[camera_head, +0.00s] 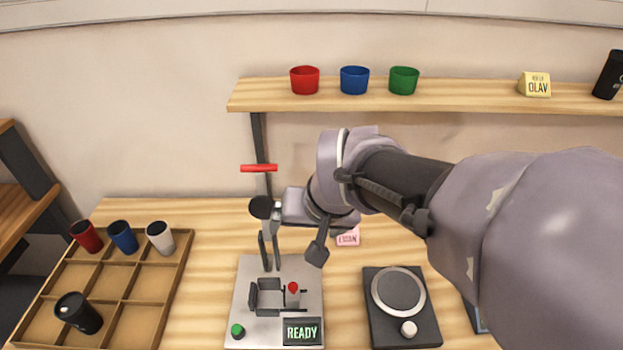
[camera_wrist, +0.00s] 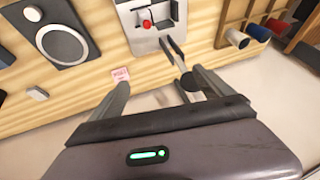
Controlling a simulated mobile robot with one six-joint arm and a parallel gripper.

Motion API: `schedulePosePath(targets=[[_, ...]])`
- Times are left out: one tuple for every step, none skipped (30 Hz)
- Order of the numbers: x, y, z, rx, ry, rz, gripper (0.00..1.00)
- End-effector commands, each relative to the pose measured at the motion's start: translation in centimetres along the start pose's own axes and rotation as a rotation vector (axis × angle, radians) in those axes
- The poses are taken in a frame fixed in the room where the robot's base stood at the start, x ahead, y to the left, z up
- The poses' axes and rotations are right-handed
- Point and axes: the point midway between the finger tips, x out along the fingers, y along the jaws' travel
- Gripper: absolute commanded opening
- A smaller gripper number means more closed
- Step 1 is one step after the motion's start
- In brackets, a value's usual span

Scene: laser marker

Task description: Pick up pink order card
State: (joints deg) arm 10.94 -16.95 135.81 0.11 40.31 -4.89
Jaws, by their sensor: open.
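The pink order card (camera_head: 347,238) stands on the wooden table, to the right of and behind the marking machine. Part of my arm crosses just above it in the head view. In the wrist view the card (camera_wrist: 120,73) shows small, just beyond the tip of the left finger and outside the gap. My gripper (camera_wrist: 161,80) is open and empty, with its fingers apart above the table. In the head view my gripper (camera_head: 297,238) is between the machine's column and the card.
The marking machine (camera_head: 246,300) shows READY and has a red lever. A dark device with a round plate (camera_head: 380,334) stands to its right. A compartment tray (camera_head: 170,274) with several cups is at left. The shelf (camera_head: 450,93) above holds cups and a yellow OLAV card (camera_head: 536,85).

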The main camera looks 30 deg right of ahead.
Motion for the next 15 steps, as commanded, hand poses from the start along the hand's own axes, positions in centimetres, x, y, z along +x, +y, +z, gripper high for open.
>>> schedulePosePath(targets=[[1.0, 0.8, -1.2, 0.004, -0.005, 0.018, 0.91], [1.7, 1.4, -1.9, 0.003, -0.006, 0.029, 0.91], [2.7, 2.2, -2.9, 0.002, -0.007, 0.044, 0.91], [3.5, 2.9, -3.7, 0.003, -0.007, 0.056, 0.91], [4.4, 3.6, -4.4, 0.002, -0.008, 0.067, 0.91], [5.6, 4.7, -5.4, 0.0, -0.009, 0.084, 0.91], [6.6, 5.6, -6.0, -0.001, -0.012, 0.096, 0.91], [7.7, 6.6, -6.7, -0.001, -0.013, 0.109, 0.91], [9.2, 8.0, -7.5, -0.003, -0.016, 0.126, 0.91], [10.3, 9.1, -8.0, -0.004, -0.019, 0.138, 0.91], [11.5, 10.3, -8.4, -0.004, -0.022, 0.15, 0.91], [13.0, 11.9, -8.9, -0.006, -0.026, 0.165, 0.91], [14.2, 13.0, -9.1, -0.008, -0.029, 0.176, 0.91], [15.2, 14.2, -9.3, -0.008, -0.032, 0.186, 0.91], [16.5, 15.4, -9.4, -0.011, -0.035, 0.197, 0.91]])
